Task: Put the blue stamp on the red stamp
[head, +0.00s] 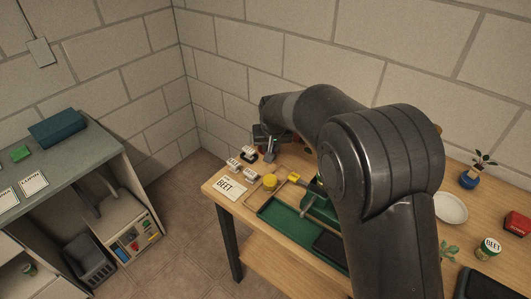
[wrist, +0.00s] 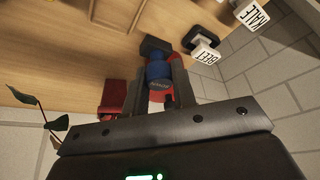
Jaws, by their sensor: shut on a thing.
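My gripper (wrist: 161,84) is shut on the blue stamp (wrist: 157,70), which sits between the two fingers in the wrist view. A dark block (wrist: 155,46) shows at its far end. Red (wrist: 160,98) shows between the fingers beside the blue; I cannot tell which thing it belongs to. In the head view my gripper (head: 270,147) is over the table's far left corner, near small black-and-white labelled pieces (head: 234,164). The red stamp cannot be made out for certain. In the wrist view, labelled pieces read BEET (wrist: 205,52) and KALE (wrist: 252,16).
On the wooden table (head: 222,202) are a BEET card (head: 230,187), a yellow round piece (head: 270,182), a green tray (head: 278,222), a white dish (head: 451,208) and a potted plant (head: 468,181). Block walls stand behind. A grey-topped shelf unit (head: 84,158) is at left.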

